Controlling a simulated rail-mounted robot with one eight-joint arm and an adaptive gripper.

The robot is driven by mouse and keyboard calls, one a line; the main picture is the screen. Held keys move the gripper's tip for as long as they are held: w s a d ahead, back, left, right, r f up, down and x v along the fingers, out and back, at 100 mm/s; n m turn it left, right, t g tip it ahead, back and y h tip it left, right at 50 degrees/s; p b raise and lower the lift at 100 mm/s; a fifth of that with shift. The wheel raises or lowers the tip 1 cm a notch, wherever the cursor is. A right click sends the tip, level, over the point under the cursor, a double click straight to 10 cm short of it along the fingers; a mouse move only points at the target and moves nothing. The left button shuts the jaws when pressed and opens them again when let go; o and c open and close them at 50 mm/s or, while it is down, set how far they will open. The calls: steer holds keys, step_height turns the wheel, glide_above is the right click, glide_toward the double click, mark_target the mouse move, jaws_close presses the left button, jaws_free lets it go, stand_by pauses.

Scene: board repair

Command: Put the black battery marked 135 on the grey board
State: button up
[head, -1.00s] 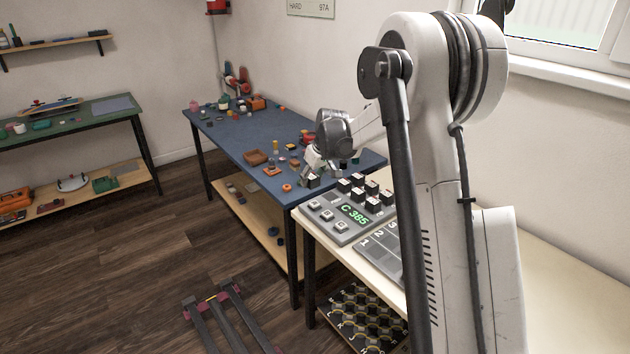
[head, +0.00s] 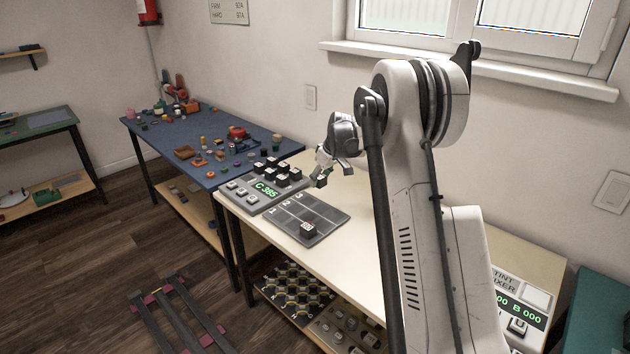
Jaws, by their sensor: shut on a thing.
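My gripper (head: 324,174) is shut on a small dark block, seemingly a black battery (head: 320,182); its marking is too small to read. It holds the block in the air near the far end of a flat grey board (head: 319,208) with numbered lanes 1, 2 and 3. Several black blocks (head: 281,171) stand on the console's back part.
The pale table (head: 345,268) is clear right of the numbered board. A blue table (head: 205,178) with many small parts stands behind left. A tint mixer (head: 520,290) is at the right end. My arm hides part of the pale table.

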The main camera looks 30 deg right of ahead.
mark_target(319, 207)
steer(key=shift+s+d+f, duration=0.15)
steer(key=shift+s+d, duration=0.1)
steer(key=shift+d, duration=0.05)
steer(key=shift+w+f+b, duration=0.1)
steer(key=shift+f+b, duration=0.2)
steer(key=shift+f, duration=0.4)
steer(key=shift+f+b, duration=1.35)
steer(key=shift+f, duration=2.4)
steer(key=shift+f+b, duration=0.35)
steer(key=shift+f, duration=0.15)
steer(key=o, duration=1.3)
steer(key=v, duration=1.2)
steer(key=shift+a+r, duration=0.1)
